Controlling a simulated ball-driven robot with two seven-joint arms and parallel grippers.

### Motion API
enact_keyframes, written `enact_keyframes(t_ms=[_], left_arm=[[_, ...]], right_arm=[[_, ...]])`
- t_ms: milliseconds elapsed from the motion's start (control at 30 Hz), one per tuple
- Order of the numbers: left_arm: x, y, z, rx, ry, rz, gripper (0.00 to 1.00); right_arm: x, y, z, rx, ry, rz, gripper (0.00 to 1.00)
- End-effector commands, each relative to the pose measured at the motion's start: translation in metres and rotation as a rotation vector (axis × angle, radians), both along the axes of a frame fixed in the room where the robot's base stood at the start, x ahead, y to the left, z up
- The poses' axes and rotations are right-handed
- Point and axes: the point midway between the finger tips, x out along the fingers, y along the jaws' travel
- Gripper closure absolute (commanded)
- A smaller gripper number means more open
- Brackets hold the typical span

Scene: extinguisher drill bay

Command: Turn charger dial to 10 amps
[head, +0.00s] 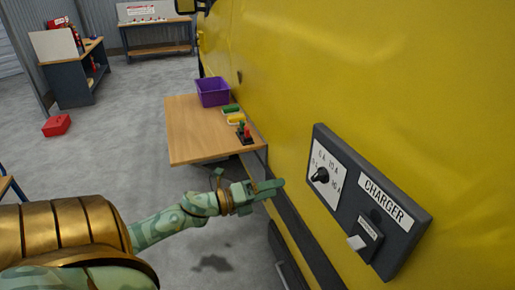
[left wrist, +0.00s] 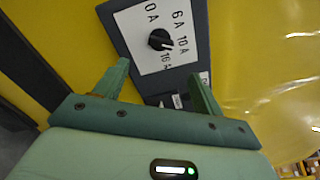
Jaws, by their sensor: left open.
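The charger panel (head: 402,240) is a dark box on the yellow vehicle side. Its black dial (head: 320,175) sits on a white plate marked 0 A, 6 A, 10 A and 16 A. In the left wrist view the dial (left wrist: 159,40) shows just beyond the fingertips, roughly between them. I cannot tell for sure which mark the dial points to. My left gripper (head: 268,187) is open and empty, to the left of the panel and apart from the dial. Its fingers also show in the left wrist view (left wrist: 160,72). My right gripper is not in view.
A switch with a pale lever (head: 357,243) is on the panel below the CHARGER label. A wooden table (head: 190,135) with a purple bin (head: 212,92) and small items stands behind my left gripper, along the vehicle. A red box (head: 56,125) lies on the open grey floor.

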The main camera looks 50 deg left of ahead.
Motion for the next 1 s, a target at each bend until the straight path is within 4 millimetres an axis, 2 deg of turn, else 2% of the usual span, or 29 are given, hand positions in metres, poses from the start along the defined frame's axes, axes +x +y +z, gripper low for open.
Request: enact_keyframes(t_ms=[100,300,867,967,1000], left_arm=[[-0.02,0.008,-0.001,-0.002,0.003,0.001,0.31],[-0.034,0.014,0.0,0.0,0.0,0.0,0.31],[-0.035,0.014,0.0,0.0,0.0,0.0,0.31],[-0.034,0.016,-0.001,-0.037,0.019,0.012,0.31],[-0.032,0.023,-0.003,-0.087,0.044,0.045,0.31]], right_arm=[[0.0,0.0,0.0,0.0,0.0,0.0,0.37],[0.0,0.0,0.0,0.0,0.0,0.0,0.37],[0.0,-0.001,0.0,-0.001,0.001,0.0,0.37],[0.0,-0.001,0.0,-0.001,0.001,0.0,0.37],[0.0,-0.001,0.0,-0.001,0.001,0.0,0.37]])
